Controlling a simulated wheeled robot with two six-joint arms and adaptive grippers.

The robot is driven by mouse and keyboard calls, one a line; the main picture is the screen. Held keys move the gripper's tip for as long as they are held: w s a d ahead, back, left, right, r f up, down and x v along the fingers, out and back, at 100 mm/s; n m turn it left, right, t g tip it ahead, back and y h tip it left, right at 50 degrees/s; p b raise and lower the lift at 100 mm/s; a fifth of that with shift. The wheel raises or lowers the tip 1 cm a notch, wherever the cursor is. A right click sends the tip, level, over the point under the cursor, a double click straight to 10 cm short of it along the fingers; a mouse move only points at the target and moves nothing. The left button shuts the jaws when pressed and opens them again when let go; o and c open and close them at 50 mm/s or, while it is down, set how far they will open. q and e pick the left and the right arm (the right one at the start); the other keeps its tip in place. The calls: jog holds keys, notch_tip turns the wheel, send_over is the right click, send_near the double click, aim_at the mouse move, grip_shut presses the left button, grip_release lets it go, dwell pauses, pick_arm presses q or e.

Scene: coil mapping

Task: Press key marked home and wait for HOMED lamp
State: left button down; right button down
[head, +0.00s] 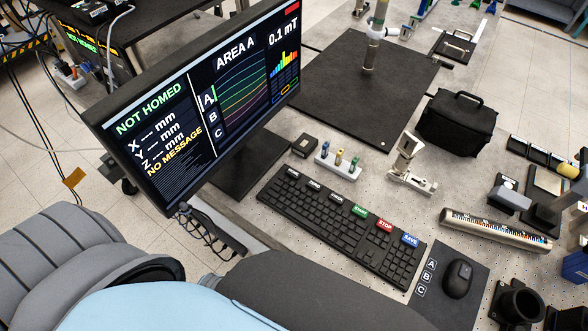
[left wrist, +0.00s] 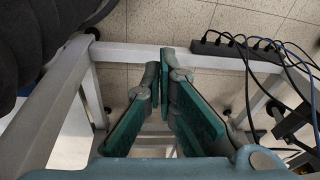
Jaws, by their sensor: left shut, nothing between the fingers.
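The black keyboard (head: 325,232) lies on the bench. Along its top row are raised labelled keys. The leftmost is a small black key (head: 293,173) whose label seems to read HOME. To its right are other black keys, then green, red STOP and blue SAVE keys. The monitor (head: 190,100) reads NOT HOMED in green, with dashes for X, Y and Z and NO MESSAGE. A dark unit (head: 83,40) at the far left also shows NOT HOMED. My left gripper (left wrist: 165,65) is shut and empty in the left wrist view, above the floor beside a bench frame, away from the keyboard.
A mouse (head: 458,279) lies on a dark mat right of the keyboard. A small white block with coloured knobs (head: 338,167) and a black box (head: 305,145) stand behind it. A power strip (left wrist: 235,50) with cables shows in the left wrist view.

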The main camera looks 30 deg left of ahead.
pick_arm(q)
jog(key=w+d+r+t+p, duration=0.1)
jog(key=w+r, duration=0.3)
jog(key=r, duration=0.8)
jog(key=w+d+r+t+p, duration=0.15)
jog(key=w+r, duration=0.35)
jog(key=r, duration=0.6)
jog(key=w+r+h, duration=0.1)
jog(key=w+r, duration=0.1)
jog(key=w, duration=0.3)
jog(key=w+r+n+t+h, duration=0.1)
jog(key=w+r, duration=0.1)
jog(key=w, duration=0.3)
jog(key=w+d+r+n+t+h, duration=0.1)
jog(key=w+r, duration=0.1)
jog(key=w, duration=0.2)
jog(key=shift+w+r, duration=0.35)
jog(key=shift+w, duration=0.05)
notch_tip(320, 180, up, 8)
jog(key=f+n+t+h, duration=0.1)
jog(key=n+t+h, duration=0.1)
send_over(291, 170)
jog(key=shift+s+r, duration=0.1)
jog(key=shift+r, duration=0.15)
notch_tip(291, 170, down, 8)
jog(key=b, duration=0.9)
jog(key=shift+b, duration=0.3)
jog(key=shift+f, duration=0.45)
